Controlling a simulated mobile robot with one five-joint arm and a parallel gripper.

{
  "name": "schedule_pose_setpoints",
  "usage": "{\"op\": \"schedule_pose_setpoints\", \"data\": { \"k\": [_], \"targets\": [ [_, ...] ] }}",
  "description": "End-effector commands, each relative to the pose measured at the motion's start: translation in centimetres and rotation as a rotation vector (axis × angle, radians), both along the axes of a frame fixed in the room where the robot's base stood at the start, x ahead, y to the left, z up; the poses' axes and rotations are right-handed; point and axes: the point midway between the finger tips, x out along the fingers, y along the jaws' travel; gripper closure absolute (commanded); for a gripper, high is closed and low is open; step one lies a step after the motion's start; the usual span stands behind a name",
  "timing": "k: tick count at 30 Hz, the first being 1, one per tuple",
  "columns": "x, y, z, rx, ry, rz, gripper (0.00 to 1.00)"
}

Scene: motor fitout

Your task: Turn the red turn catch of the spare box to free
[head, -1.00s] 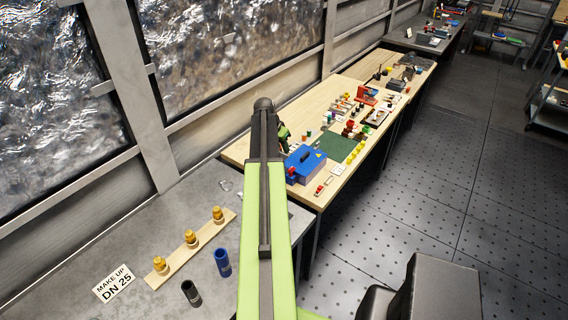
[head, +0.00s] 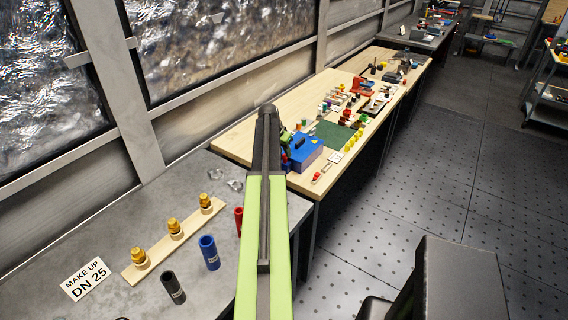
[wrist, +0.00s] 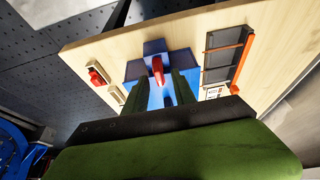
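The blue spare box (head: 308,153) stands on the near end of the wooden bench, partly behind my arm in the head view. In the wrist view the box (wrist: 157,96) lies straight ahead, and its red turn catch (wrist: 158,68) stands up from its face. My gripper (wrist: 158,82) is open, with one dark green finger on each side of the catch's line. Whether the fingertips reach beside the catch or stop short of it I cannot tell. In the head view my gripper (head: 287,142) is at the box's left end, mostly hidden by my arm.
A small plate with a red part (head: 317,177) lies near the bench's front edge beside the box. A green mat (head: 334,134) and several small parts lie beyond it. The grey table (head: 200,262) in front holds brass fittings and coloured sleeves.

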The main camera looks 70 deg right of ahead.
Motion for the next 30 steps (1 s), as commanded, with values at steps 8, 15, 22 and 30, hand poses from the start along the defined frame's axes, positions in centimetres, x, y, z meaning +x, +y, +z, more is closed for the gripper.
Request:
{"op": "schedule_pose_setpoints", "data": {
  "k": [8, 15, 22, 30],
  "targets": [
    [-0.17, -0.38, -0.77, 0.0, 0.0, -0.001, 0.68],
    [-0.21, -0.38, -0.77, 0.0, 0.0, -0.002, 0.92],
    [-0.2, -0.41, -0.77, -0.001, 0.0, -0.002, 1.0],
    [-0.11, -0.2, -0.8, 0.001, -0.001, 0.012, 1.0]
  ]
}}
